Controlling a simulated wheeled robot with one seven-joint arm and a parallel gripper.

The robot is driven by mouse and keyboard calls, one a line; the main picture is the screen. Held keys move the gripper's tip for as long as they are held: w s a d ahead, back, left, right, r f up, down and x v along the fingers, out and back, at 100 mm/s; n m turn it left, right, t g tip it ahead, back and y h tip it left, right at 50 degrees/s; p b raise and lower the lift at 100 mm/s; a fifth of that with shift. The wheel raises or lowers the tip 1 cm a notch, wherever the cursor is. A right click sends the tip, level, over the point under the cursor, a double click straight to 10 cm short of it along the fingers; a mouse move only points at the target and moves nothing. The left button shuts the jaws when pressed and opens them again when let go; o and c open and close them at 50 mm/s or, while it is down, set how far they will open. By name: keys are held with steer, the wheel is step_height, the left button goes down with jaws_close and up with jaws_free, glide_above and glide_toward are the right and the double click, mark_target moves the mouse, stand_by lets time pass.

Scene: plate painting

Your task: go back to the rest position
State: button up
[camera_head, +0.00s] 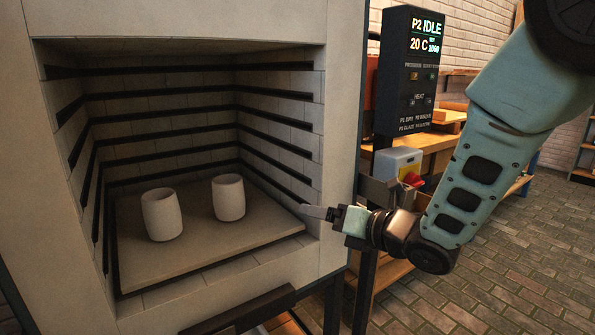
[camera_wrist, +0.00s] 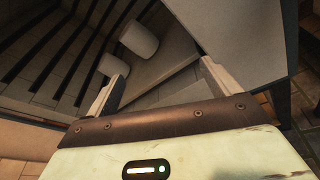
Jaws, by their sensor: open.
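My gripper (camera_head: 318,213) is at the right edge of the kiln opening in the head view, its fingers pointing left toward the chamber. In the wrist view my gripper (camera_wrist: 160,84) shows two fingers spread apart with nothing between them. Two pale cups stand upright on the kiln shelf: the left cup (camera_head: 162,214) and the right cup (camera_head: 229,197). Both are apart from my gripper. The wrist view also shows two cups, one larger (camera_wrist: 138,39) and one smaller (camera_wrist: 111,65), beyond the fingers.
The kiln shelf (camera_head: 205,259) lies inside the open kiln (camera_head: 335,130), whose front wall is close to my gripper. A control panel (camera_head: 408,70) reads "P2 IDLE" and 20 C. A wooden workbench (camera_head: 440,140) stands behind. The brick floor (camera_head: 500,270) at right looks clear.

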steer(key=s+d+f+m+g+h, duration=0.2)
steer(key=s+d+m+g+h, duration=0.15)
steer(key=s+m, duration=0.65)
steer(key=s+d+f+m+g+h, duration=0.1)
steer(key=s+d+m+g+h, duration=0.2)
steer(key=s+m, duration=0.7)
steer(key=s+d+f+m+g+h, duration=0.15)
steer(key=s+m+g+h, duration=0.25)
steer(key=s+m, duration=0.65)
step_height(320, 180, up, 21)
steer(key=s+p, duration=0.1)
steer(key=p, duration=2)
steer(key=shift+g, duration=0.35)
steer(key=shift+s, duration=0.1)
steer(key=shift+c, duration=0.2)
